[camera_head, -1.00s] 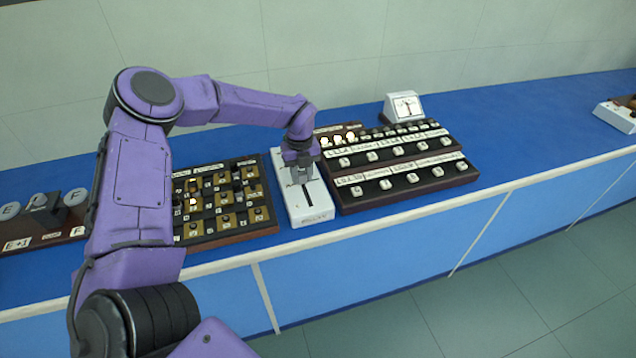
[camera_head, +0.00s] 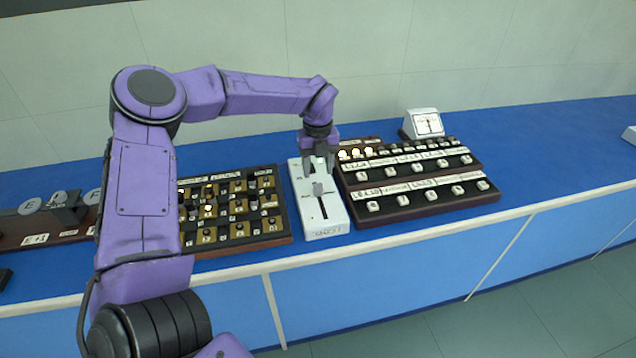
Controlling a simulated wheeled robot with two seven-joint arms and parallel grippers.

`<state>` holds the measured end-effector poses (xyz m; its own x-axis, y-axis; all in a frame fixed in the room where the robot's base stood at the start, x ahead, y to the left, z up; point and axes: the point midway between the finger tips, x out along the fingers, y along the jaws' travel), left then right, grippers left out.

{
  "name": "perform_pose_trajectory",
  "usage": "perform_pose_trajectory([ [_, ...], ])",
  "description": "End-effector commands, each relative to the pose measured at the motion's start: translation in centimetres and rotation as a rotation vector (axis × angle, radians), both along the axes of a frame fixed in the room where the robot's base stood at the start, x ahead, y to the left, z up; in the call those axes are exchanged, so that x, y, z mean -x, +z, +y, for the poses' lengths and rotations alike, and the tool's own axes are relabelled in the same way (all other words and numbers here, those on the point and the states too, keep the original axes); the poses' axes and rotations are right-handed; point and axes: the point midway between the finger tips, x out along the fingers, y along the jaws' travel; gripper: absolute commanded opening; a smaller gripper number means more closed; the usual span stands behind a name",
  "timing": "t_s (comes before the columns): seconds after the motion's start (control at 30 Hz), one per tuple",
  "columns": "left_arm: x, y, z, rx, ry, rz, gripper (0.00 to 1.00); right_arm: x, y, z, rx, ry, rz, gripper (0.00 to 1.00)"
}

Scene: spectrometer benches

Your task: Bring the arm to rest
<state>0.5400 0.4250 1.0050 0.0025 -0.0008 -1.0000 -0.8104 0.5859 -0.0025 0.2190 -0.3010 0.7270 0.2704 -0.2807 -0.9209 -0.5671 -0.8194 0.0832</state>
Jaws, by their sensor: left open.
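My left arm, purple with dark joints, comes in from the left and arches over the blue bench (camera_head: 540,155). My left gripper (camera_head: 318,168) points down above the far half of a white slider box (camera_head: 328,228). Its dark fingers are apart. A grey slider knob (camera_head: 318,189) stands in the box's dark slot, just below and in front of the fingertips. The fingers appear clear of the knob. My right gripper is not in view.
A dark board with brass-coloured switches (camera_head: 262,240) lies left of the box. A stepped panel of white keys and lit lamps (camera_head: 420,210) lies right. A white dial meter (camera_head: 424,124) stands behind it. Round grey knobs (camera_head: 30,207) are at far left.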

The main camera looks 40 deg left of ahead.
Motion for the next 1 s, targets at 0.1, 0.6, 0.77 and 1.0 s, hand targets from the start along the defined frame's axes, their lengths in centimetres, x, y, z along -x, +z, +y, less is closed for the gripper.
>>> perform_pose_trajectory([
  [0.1,0.0,2.1,0.0,0.0,0.001,-0.003,0.53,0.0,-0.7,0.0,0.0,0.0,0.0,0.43],
  [0.6,0.0,3.7,0.0,0.001,0.0,0.001,0.53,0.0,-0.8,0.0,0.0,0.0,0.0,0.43],
  [0.77,0.0,3.7,0.0,0.001,0.0,0.001,0.53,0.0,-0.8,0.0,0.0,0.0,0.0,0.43],
  [1.0,0.0,7.7,0.0,0.001,0.0,0.001,0.53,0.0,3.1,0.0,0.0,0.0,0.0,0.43],
])
